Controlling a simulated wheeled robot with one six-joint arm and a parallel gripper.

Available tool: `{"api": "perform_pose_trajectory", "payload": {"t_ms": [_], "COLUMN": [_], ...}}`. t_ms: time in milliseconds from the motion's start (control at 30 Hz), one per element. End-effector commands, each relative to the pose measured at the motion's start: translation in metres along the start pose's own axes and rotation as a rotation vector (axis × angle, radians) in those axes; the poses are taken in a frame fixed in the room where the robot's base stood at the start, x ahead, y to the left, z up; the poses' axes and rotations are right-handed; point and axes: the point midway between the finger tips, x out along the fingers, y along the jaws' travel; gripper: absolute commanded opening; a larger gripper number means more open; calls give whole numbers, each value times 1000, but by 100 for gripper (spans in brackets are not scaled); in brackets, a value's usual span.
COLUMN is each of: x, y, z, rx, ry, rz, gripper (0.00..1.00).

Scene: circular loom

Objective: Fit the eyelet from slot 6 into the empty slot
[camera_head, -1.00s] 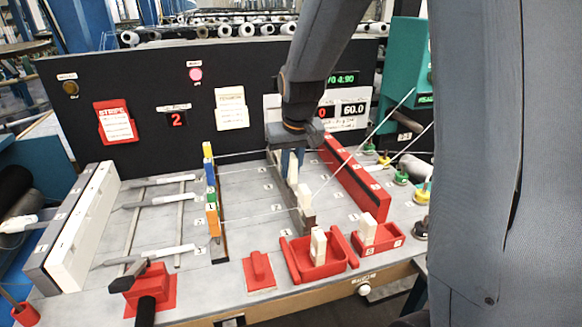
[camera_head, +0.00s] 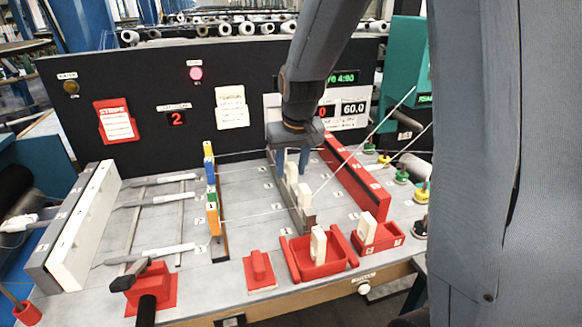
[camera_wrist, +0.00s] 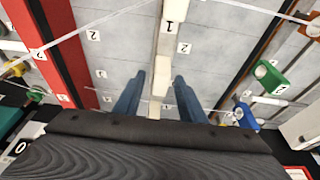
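My gripper (camera_head: 292,165) points down over the dark grey bar (camera_head: 300,218) in the middle of the loom table. In the wrist view its two blue-grey fingers (camera_wrist: 158,97) are apart, one on each side of the bar. A white eyelet (camera_wrist: 162,83) shows between the fingers, and another white block (camera_wrist: 155,108) is nearer the palm. I cannot tell whether the fingers touch them. In the head view white eyelets (camera_head: 304,194) stand upright on the bar. Slot numbers there are too small to read surely, so slot 6 and the empty slot cannot be told.
A red tray (camera_head: 328,270) and a red box (camera_head: 388,238) in front each hold a white piece. A red rail (camera_head: 362,185) stands right of the bar. Coloured eyelets (camera_head: 212,215) line a strip to the left. White threads cross the table.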

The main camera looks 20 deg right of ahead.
Motion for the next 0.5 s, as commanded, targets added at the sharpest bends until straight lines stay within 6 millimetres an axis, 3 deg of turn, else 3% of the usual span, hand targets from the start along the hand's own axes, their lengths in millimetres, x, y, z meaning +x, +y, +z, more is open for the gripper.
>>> {"api": "perform_pose_trajectory", "payload": {"t_ms": [167, 500], "x": [-6, -53], "y": [0, 0], "z": [-1, -1], "rx": [0, 0], "ry": [2, 4], "rz": [0, 0], "gripper": [37, 37]}}
